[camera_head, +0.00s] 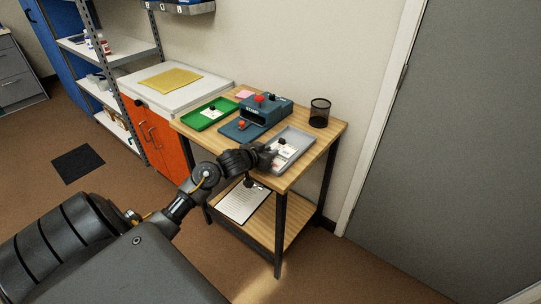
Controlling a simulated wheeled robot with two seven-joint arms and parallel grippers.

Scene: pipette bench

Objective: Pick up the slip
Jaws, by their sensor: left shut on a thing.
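A white slip (284,149) with dark print lies in the grey tray (300,137) at the right front of the wooden table. A small black knob shows on the slip. My left gripper (268,154) reaches in from the left to the tray's left side, at the slip's left edge. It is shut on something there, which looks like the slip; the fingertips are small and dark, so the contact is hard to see. My right gripper is not in view.
On the table (325,134) stand a green tray (199,121), a blue-grey stamping device (266,108), a blue pad (236,132) with a red knob and a black mesh cup (319,113). A clipboard (243,203) lies on the lower shelf.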

